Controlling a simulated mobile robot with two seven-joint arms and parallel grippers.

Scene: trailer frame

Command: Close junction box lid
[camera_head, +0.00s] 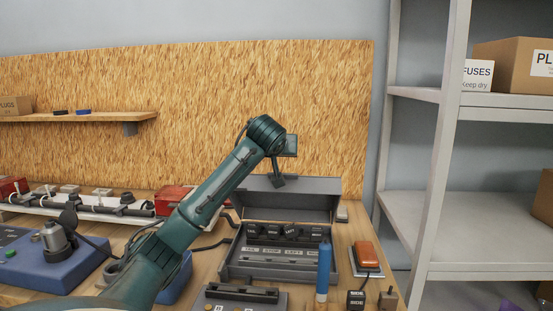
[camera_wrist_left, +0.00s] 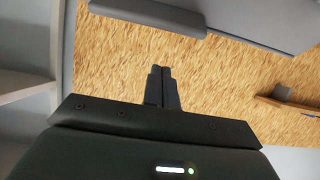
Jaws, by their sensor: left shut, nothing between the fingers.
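The grey junction box (camera_head: 232,270) stands on the bench with its lid (camera_head: 300,206) raised at the back, so the row of dark parts and the labelled strip inside show. My left arm reaches in over the box from the left. My left gripper (camera_head: 277,183) is shut and empty, at the lid's upper edge; whether it touches the lid is unclear in the head view. In the left wrist view my shut fingers (camera_wrist_left: 162,72) point toward a grey panel, likely the lid (camera_wrist_left: 250,20), with a gap between. My right gripper is in neither view.
A blue cylinder (camera_head: 323,272) stands upright at the box's front right. An orange-topped device (camera_head: 367,255) lies to its right, with small dark blocks (camera_head: 356,299) nearby. A blue unit (camera_head: 50,265) is at left. A chipboard panel (camera_head: 330,110) stands behind, and a metal shelf (camera_head: 430,185) at right.

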